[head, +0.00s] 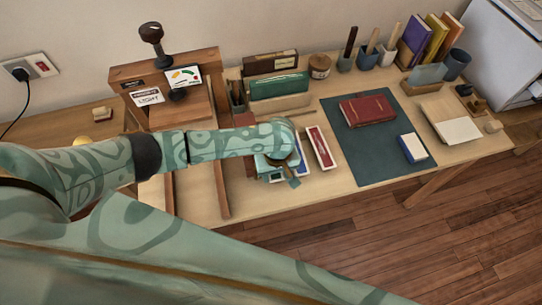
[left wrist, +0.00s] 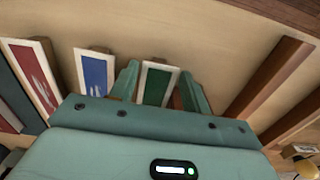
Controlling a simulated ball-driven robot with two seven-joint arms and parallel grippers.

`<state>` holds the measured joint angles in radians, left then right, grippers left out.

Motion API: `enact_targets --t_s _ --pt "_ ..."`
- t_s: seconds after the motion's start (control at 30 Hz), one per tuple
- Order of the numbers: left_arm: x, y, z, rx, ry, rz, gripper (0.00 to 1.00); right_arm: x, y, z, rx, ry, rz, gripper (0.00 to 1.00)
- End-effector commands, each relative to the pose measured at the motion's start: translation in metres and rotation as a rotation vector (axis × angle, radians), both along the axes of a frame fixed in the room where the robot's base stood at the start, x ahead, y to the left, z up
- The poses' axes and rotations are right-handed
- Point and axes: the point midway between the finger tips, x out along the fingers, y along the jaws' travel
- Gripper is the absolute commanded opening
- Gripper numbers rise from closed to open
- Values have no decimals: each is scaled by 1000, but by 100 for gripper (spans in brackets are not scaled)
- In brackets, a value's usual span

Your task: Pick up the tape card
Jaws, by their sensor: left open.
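Cards with white borders stand or lie in a row on the desk; I cannot read which is the tape card. In the left wrist view a green card (left wrist: 159,82) is between the fingers of my left gripper (left wrist: 159,70), which is open. A blue card (left wrist: 95,73) lies beside the fingers, and a red card (left wrist: 32,75) is farther left. In the head view my left gripper (head: 283,175) is low over the row and hides most of it; the red card (head: 321,148) shows just right of it. My right gripper is not in view.
A dark green mat (head: 370,165) with a red book (head: 367,110) and a small blue-and-white block (head: 412,148) is to the right. A wooden frame (head: 170,85) stands left of the gripper. A holder with a green folder (head: 279,86) is behind it.

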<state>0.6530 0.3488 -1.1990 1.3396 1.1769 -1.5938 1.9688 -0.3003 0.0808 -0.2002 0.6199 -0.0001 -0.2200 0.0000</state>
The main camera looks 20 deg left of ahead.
Motion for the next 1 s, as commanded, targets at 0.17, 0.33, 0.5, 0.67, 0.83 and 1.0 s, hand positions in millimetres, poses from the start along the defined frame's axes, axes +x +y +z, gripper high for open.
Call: enact_targets --t_s 0.17,0.33,0.5,0.67,0.83,1.0 --pt "0 0 -1 0 0 0 47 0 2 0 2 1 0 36" --pt "0 0 0 0 0 0 28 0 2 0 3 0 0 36" --pt "0 0 0 0 0 0 20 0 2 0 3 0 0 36" --pt "0 0 0 0 0 0 20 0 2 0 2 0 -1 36" --pt "1 0 0 1 -1 -1 20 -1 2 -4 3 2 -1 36" --pt "0 0 19 -1 -2 0 20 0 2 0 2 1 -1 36"
